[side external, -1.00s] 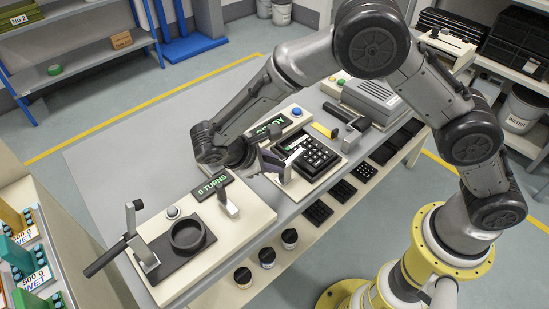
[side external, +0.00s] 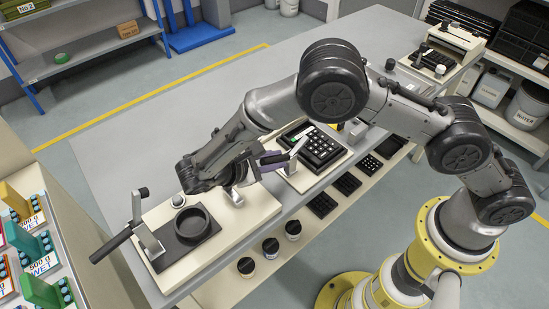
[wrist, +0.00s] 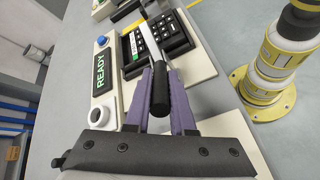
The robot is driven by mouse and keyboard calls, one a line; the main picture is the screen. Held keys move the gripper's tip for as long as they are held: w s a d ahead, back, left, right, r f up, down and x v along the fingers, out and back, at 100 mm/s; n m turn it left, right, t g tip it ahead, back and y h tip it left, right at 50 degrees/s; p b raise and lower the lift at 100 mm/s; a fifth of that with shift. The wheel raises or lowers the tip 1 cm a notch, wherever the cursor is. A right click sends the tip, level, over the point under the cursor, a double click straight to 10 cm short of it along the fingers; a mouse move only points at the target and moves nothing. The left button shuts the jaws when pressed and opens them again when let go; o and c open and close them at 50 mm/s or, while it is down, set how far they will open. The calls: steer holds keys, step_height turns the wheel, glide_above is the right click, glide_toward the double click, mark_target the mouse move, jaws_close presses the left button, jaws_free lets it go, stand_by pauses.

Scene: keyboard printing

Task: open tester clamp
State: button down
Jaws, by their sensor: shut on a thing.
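In the wrist view the lever (wrist: 151,47) ends in a black handle (wrist: 159,97). My gripper (side external: 276,158) has purple fingers and is at the lever's handle end. In the wrist view my gripper (wrist: 161,78) is shut on the black handle, one finger on each side. A green READY display (wrist: 103,73) is left of the keyboard.
A second station with a round black cup (side external: 192,222) and a black-handled lever (side external: 122,240) stands at the front left. Several keyboards (side external: 347,183) lie on the lower shelf. Several small pots (side external: 270,247) stand along the front.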

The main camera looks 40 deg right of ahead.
steer(key=c, duration=0.8)
jaws_free()
steer(key=shift+o, duration=0.2)
steer(key=shift+a, duration=0.15)
steer(key=v, duration=1.2)
